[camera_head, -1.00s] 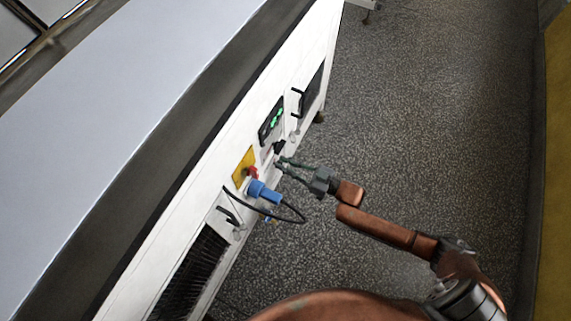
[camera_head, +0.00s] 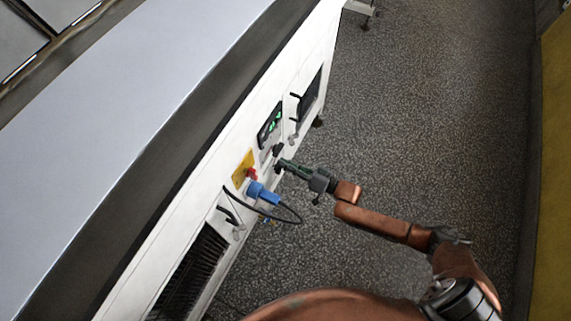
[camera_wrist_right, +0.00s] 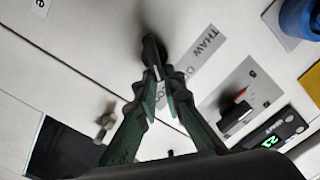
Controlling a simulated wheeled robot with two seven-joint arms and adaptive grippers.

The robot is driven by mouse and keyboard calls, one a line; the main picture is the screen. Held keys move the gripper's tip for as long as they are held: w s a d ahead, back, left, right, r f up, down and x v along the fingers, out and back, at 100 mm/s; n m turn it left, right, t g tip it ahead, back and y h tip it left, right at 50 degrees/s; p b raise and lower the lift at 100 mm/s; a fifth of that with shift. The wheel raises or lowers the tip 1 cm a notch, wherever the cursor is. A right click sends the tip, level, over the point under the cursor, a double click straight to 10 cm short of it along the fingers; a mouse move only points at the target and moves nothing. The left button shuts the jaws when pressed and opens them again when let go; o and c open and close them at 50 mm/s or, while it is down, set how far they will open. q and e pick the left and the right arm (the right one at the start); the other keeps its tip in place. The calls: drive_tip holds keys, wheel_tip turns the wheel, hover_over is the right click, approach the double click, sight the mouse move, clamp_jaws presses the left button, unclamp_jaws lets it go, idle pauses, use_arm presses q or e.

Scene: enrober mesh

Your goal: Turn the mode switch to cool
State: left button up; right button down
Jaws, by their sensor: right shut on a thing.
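The mode switch is a small black knob (camera_wrist_right: 151,50) on the white machine panel, beside a grey label strip (camera_wrist_right: 190,72) that reads THAW and, partly covered by my fingers, further words. In the wrist view the two green-and-black fingers of my right gripper (camera_wrist_right: 160,88) converge on the knob and are shut on it. A light mark shows on the knob between the fingertips; which word it points to I cannot tell. In the head view my right gripper (camera_head: 284,166) meets the panel and largely covers the knob. My left gripper is out of view.
Near the knob are a second black switch with a red mark (camera_wrist_right: 238,112), a green-lit display (camera_head: 270,125), a silver fitting (camera_wrist_right: 104,124) and a red knob on a yellow plate (camera_head: 251,174). A blue plug (camera_head: 262,194) with a looping black cable sits close below. Floor at right is clear.

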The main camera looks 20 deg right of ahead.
drive_tip(key=shift+s+f+m, duration=0.3)
drive_tip(key=shift+f+m, duration=0.3)
drive_tip(key=shift+f, duration=0.2)
drive_tip(key=c, duration=2)
unclamp_jaws()
drive_tip(key=shift+a+r, duration=0.1)
drive_tip(key=shift+c, duration=0.2)
drive_tip(key=shift+w+r, duration=0.15)
drive_tip(key=shift+r, duration=0.2)
drive_tip(key=v, duration=1.2)
drive_tip(key=shift+f, duration=0.3)
